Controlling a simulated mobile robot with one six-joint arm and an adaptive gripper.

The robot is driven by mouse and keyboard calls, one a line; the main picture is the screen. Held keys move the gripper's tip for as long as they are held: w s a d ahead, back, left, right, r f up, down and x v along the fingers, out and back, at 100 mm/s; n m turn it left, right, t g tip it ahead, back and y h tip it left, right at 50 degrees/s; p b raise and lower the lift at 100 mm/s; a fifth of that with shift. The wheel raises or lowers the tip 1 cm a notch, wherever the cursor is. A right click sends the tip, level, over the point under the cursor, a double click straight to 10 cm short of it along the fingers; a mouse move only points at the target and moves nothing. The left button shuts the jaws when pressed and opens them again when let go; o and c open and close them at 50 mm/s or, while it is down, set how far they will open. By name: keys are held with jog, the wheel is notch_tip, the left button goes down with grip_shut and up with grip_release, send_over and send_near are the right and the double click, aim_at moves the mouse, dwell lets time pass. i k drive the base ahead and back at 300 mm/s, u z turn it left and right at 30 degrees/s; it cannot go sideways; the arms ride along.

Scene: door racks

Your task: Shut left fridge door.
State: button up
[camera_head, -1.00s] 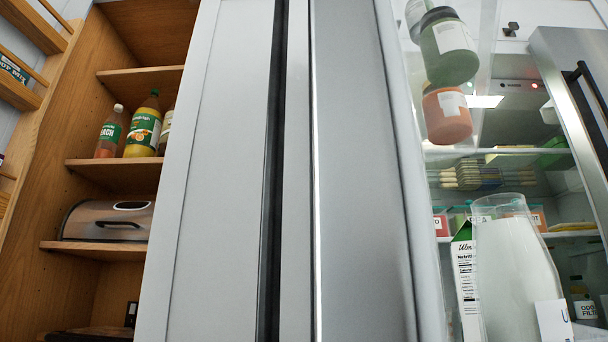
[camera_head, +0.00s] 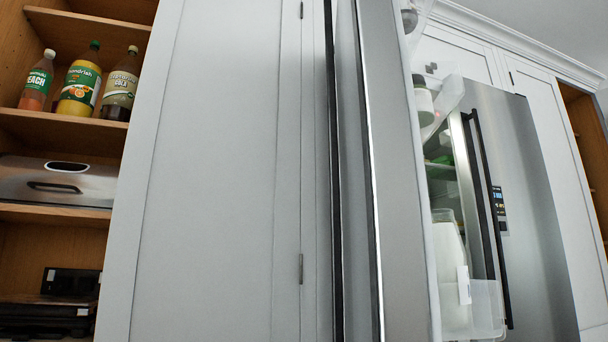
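The left fridge door (camera_head: 395,180) stands open in the middle of the view. It is seen nearly edge-on, with its steel front and a dark vertical strip that may be its handle (camera_head: 338,200) facing left. Its inner shelves face right and hold a white jug (camera_head: 449,275) and a jar (camera_head: 423,105). The right fridge door (camera_head: 525,200) is steel with a long dark handle (camera_head: 487,220) and a small display. Only a narrow part of the fridge inside (camera_head: 437,165) shows between the doors. My gripper is not in view.
A tall pale cabinet (camera_head: 220,180) stands left of the open door. Further left, an open wooden shelf unit (camera_head: 60,130) holds several bottles and a metal bread box (camera_head: 60,180). Pale cabinets (camera_head: 465,55) surround the fridge top and right side.

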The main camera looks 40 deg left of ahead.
aim_at(391, 290)
jog(key=u, duration=0.05)
jog(key=k, duration=0.2)
jog(key=u, duration=1.55)
jog(key=i, duration=0.5)
jog(key=u, duration=0.05)
jog(key=k, duration=0.6)
jog(key=u, duration=0.05)
